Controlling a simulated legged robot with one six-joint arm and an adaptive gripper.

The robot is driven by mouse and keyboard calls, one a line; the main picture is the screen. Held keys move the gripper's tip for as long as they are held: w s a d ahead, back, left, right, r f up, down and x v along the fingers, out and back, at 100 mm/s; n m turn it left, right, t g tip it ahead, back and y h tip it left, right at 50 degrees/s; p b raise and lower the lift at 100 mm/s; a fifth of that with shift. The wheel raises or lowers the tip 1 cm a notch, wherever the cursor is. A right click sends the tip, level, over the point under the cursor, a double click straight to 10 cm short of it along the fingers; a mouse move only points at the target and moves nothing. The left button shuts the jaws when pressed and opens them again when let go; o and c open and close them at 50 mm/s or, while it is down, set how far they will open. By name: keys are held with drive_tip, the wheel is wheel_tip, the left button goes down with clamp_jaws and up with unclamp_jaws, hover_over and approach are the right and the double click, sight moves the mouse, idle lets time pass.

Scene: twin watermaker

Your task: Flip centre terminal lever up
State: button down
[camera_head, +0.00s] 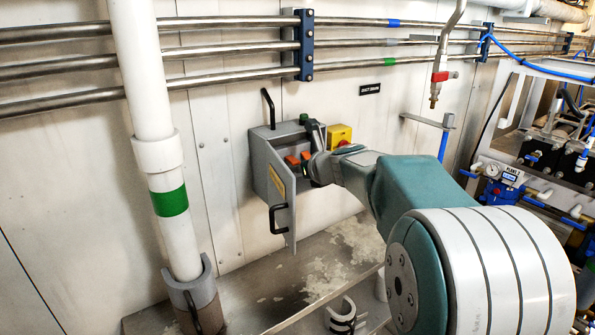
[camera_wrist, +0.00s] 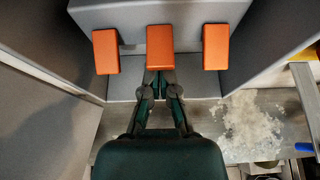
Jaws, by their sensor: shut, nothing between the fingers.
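Three orange levers sit in a row on a grey panel in the wrist view: the left lever (camera_wrist: 106,52), the centre lever (camera_wrist: 160,46) and the right lever (camera_wrist: 215,46). All three stand at about the same angle. My gripper (camera_wrist: 158,80) is shut and empty, with its fingertips right at the lower end of the centre lever; I cannot tell whether they touch it. In the head view, the levers (camera_head: 292,161) show inside an open grey box (camera_head: 262,150) on the wall. My wrist hides part of the box and the fingertips there.
The box's open door (camera_head: 281,207) with a black handle stands out to the left of my arm. A yellow box (camera_head: 339,134) is just right of it. A white pipe (camera_head: 150,90) rises at left. A stained metal ledge (camera_head: 235,285) lies below.

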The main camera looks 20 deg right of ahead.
sight(293, 159)
drive_tip(key=shift+r, duration=0.15)
drive_tip(key=shift+r+g+h, duration=0.2)
drive_tip(key=shift+r+g, duration=0.1)
drive_tip(key=shift+g, duration=0.4)
drive_tip(key=shift+r+g+h, duration=0.2)
drive_tip(key=shift+r+g, duration=0.05)
drive_tip(key=shift+g, duration=0.45)
drive_tip(key=shift+r, duration=0.1)
drive_tip(key=shift+r, duration=0.8)
